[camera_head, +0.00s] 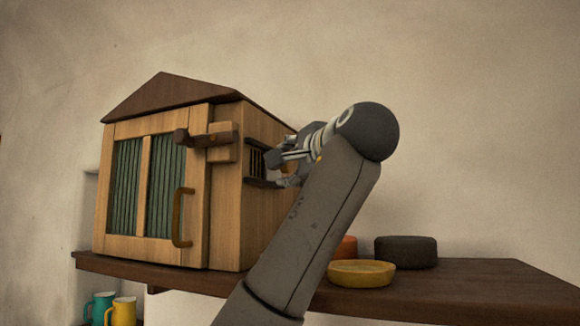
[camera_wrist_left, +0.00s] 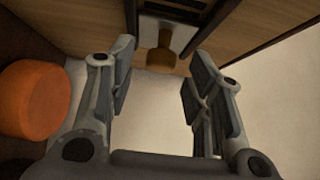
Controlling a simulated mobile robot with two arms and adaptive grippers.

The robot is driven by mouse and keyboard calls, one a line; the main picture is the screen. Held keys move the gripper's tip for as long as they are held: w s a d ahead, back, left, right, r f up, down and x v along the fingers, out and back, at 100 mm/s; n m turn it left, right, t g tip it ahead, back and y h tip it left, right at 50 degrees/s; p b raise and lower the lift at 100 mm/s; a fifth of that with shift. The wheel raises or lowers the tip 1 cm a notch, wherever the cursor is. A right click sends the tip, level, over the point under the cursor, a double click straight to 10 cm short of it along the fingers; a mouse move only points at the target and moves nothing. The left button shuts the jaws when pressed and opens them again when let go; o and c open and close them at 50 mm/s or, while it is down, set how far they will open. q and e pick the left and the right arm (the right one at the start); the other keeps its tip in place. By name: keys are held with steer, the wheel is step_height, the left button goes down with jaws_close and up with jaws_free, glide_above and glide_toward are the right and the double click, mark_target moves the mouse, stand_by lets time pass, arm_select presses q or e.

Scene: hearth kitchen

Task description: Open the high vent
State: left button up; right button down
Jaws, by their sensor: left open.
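A wooden house-shaped cabinet (camera_head: 235,215) stands on a dark shelf. On its right side wall is a small vent (camera_head: 257,163) with dark slats between dark rails, partly hidden by my left gripper. In the left wrist view the vent (camera_wrist_left: 178,7) shows at the top, with a brown knob (camera_wrist_left: 161,58) sticking out from it. My left gripper (camera_head: 276,160) is at the vent; in the left wrist view its open fingers (camera_wrist_left: 161,66) stand on either side of the knob, with gaps to both sides. My right gripper is not in view.
The cabinet front has a latch (camera_head: 205,137) and a curved handle (camera_head: 179,218). A yellow dish (camera_head: 361,274), a dark round pot (camera_head: 406,252) and an orange round thing (camera_wrist_left: 32,98) sit on the shelf (camera_head: 480,285). Teal (camera_head: 100,307) and yellow (camera_head: 123,312) mugs stand below.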

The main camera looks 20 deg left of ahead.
arm_select(q)
steer(key=v, duration=0.9)
steer(key=shift+s+d, duration=0.2)
steer(key=shift+d, duration=0.15)
